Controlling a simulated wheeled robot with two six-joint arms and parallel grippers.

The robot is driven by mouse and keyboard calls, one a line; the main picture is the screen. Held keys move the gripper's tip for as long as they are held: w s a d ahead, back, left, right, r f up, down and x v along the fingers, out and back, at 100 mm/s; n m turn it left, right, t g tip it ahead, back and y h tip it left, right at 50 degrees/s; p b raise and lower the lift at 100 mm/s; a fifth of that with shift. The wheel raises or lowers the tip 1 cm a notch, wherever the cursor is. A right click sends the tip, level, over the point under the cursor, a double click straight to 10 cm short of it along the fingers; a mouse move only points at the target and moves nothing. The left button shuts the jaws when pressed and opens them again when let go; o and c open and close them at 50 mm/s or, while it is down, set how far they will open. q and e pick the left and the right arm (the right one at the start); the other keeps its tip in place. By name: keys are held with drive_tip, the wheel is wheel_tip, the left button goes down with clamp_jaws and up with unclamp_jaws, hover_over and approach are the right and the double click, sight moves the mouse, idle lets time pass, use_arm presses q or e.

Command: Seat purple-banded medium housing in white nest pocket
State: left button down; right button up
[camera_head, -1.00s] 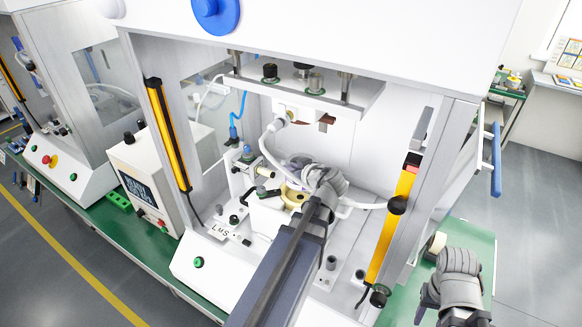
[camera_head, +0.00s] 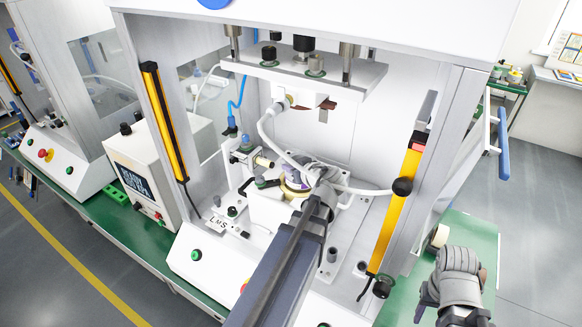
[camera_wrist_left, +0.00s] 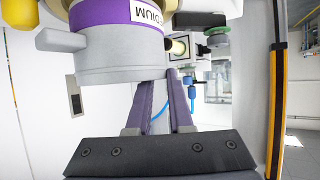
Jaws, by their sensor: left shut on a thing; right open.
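The purple-banded housing has a grey body with a side stub and a white label reading MEDIUM upside down; its purple band (camera_wrist_left: 100,14) fills the upper left wrist view. In the head view the housing (camera_head: 288,183) shows partly, behind my left gripper (camera_head: 308,182), inside the press. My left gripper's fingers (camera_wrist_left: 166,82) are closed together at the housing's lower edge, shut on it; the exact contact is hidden. The white nest block (camera_head: 265,209) is just under the housing; its pocket is hidden, so I cannot tell how deep the housing sits. My right gripper (camera_head: 432,292) is open, outside the press.
The press's upper plate (camera_head: 300,78) with posts hangs above. Yellow-black bars stand left (camera_head: 165,120) and right (camera_head: 398,200) of the opening. White hoses (camera_head: 360,190) curve near my left wrist.

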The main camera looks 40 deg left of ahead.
sight(291, 185)
use_arm(q)
drive_tip(key=shift+f+b, duration=1.85)
drive_tip(key=c, duration=0.7)
unclamp_jaws()
drive_tip(key=shift+c, duration=0.2)
drive_tip(key=shift+r, duration=0.1)
drive_tip(key=p+v, duration=0.3)
drive_tip(key=v, duration=0.3)
drive_tip(key=shift+d+r, duration=0.1)
drive_tip(key=shift+r, duration=0.05)
drive_tip(key=shift+p+v, duration=0.3)
drive_tip(key=shift+v, duration=0.5)
